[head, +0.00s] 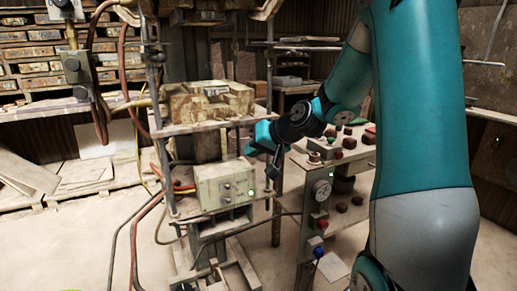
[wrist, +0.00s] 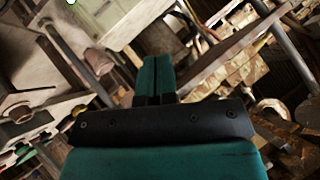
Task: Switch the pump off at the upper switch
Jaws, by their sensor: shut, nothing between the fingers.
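A pale control box (head: 222,187) stands on the lower level of the press frame in the head view. Its front has two small round switches, one above the other; the upper switch (head: 228,186) is small, and its setting cannot be read. A green lamp (head: 251,192) glows at the right of the front. My gripper (head: 249,151) is shut and empty, above and to the right of the box and apart from it. In the wrist view, the teal fingers of my gripper (wrist: 156,66) are together. A pale box-like surface (wrist: 108,18) shows at the upper left there.
A worn block (head: 208,102) sits on the press's upper plate, above the box. A panel with a gauge (head: 321,189) and coloured buttons stands to the right. Hoses (head: 134,235) hang at the left of the press. Open floor (head: 80,245) lies at the left.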

